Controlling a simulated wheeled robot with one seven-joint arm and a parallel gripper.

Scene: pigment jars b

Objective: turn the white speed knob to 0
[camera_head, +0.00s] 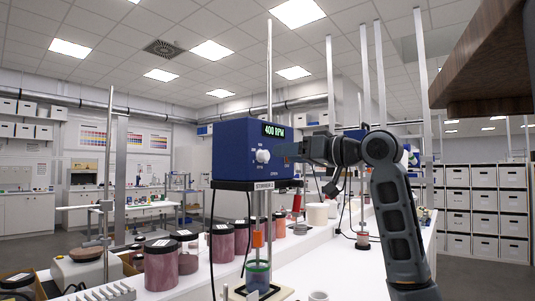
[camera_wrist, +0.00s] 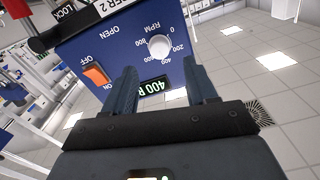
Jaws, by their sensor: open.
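The white speed knob (camera_head: 262,156) is on the front of a blue stirrer box (camera_head: 232,160), whose green display (camera_head: 273,130) reads 400 RPM. In the wrist view the panel is upside down. The white knob (camera_wrist: 159,46) shows there with its RPM scale around it, marked from 0 to 800. I cannot make out its pointer. My gripper (camera_head: 287,151) is just right of the box front. In the wrist view my gripper (camera_wrist: 161,70) is open and empty, its two blue fingers pointing at the panel. The knob lies between the finger directions, beyond the tips, apparently not touched.
An orange OFF/ON switch (camera_wrist: 95,75) sits beside the knob on the panel. Below the box, a clamped stirring cup (camera_head: 258,277) stands on the white bench (camera_head: 345,277). Several dark-lidded pigment jars (camera_head: 160,268) stand left. A brown wooden shelf (camera_head: 490,70) overhangs at upper right.

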